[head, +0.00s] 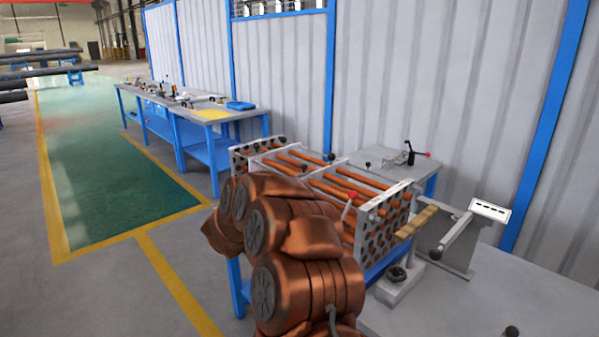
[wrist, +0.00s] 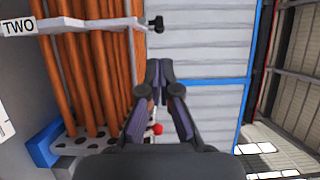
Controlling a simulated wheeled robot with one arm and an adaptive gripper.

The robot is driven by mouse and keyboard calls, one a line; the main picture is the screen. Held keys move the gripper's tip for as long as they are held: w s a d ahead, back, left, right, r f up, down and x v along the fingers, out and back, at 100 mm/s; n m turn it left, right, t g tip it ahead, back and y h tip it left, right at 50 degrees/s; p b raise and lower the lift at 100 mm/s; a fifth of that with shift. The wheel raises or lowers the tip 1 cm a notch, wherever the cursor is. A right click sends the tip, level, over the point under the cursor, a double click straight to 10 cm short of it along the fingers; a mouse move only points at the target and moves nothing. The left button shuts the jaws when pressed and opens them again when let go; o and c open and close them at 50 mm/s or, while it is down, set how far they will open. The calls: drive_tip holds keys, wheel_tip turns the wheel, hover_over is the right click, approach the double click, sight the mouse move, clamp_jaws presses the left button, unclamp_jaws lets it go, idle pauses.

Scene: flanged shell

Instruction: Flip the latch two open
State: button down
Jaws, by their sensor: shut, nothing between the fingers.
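In the wrist view, a white plate marked "TWO" (wrist: 18,27) stands at the upper left. A pale bar (wrist: 100,23) runs from it across the copper-coloured tubes. A black-knobbed latch handle (wrist: 158,24) sits at the bar's right end. My gripper (wrist: 160,70) is shut and empty below that black knob in the picture, apart from it. In the head view, my copper-coloured arm covers part of the tube rack (head: 385,222), and my gripper cannot be made out. Several black knobs show along the rack there; I cannot tell which is latch two.
A red ball knob (wrist: 157,129) lies behind my fingers in the wrist view; a red knob (head: 351,196) shows by the rack in the head view. A workbench (head: 205,112) stands at the back left. A ribbed wall (head: 440,90) stands behind the rack.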

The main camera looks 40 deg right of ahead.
sight(303, 168)
drive_tip(key=shift+p+x, duration=2.8)
drive_tip(key=shift+x, duration=4.2)
drive_tip(key=shift+w, duration=0.1)
